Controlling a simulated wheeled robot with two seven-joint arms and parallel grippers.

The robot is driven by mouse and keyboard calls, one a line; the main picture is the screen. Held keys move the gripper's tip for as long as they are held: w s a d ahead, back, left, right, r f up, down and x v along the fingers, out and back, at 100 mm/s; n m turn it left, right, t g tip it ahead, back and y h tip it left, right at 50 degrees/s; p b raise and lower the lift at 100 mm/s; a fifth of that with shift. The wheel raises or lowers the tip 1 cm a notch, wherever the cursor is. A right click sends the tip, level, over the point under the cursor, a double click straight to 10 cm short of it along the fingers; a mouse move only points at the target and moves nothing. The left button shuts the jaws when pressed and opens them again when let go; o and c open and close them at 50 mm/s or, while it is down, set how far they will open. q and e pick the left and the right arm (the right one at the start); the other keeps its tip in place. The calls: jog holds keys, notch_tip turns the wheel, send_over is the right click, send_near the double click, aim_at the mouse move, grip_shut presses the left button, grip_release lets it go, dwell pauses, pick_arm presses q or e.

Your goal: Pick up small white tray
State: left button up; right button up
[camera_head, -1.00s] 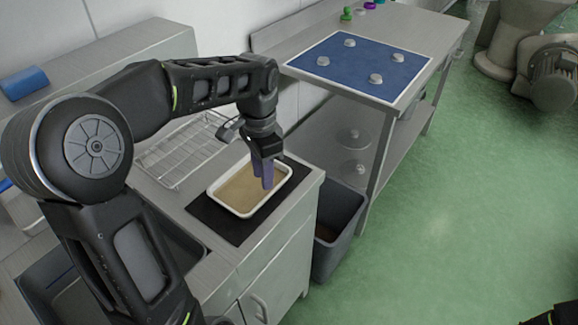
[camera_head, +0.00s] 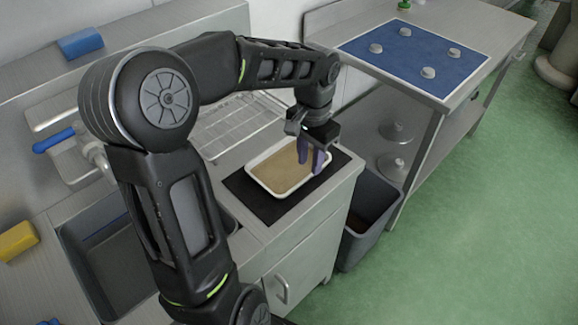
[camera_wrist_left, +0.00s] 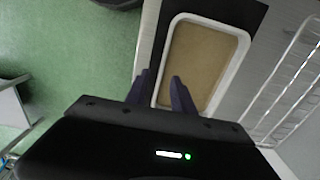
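The small white tray (camera_head: 262,185) has a white rim and a tan inside. It lies on a black mat (camera_head: 240,187) on the steel counter, and also shows in the left wrist view (camera_wrist_left: 209,22). My left gripper (camera_head: 310,166) points down at the tray's right end, with purple-grey fingers. In the left wrist view the two fingertips (camera_wrist_left: 161,83) are apart, with the tray's near side rim showing between them. I cannot tell whether they touch it. My right gripper is not in view.
A wire rack (camera_head: 235,122) stands behind the tray, and a sink (camera_head: 105,262) is at the left. A grey bin (camera_head: 372,205) stands right of the counter. A table with a blue mat (camera_head: 415,60) and several grey knobs is at the back right. Green floor is clear at the right.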

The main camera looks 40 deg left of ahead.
aim_at(308, 173)
pick_arm(q)
jog(key=shift+f, duration=0.2)
jog(key=f, duration=0.3)
jog(key=f+p, duration=0.1)
jog(key=f, duration=0.1)
jog(key=shift+a, duration=0.3)
jog(key=shift+c, duration=0.4)
grip_shut()
dwell(1.2)
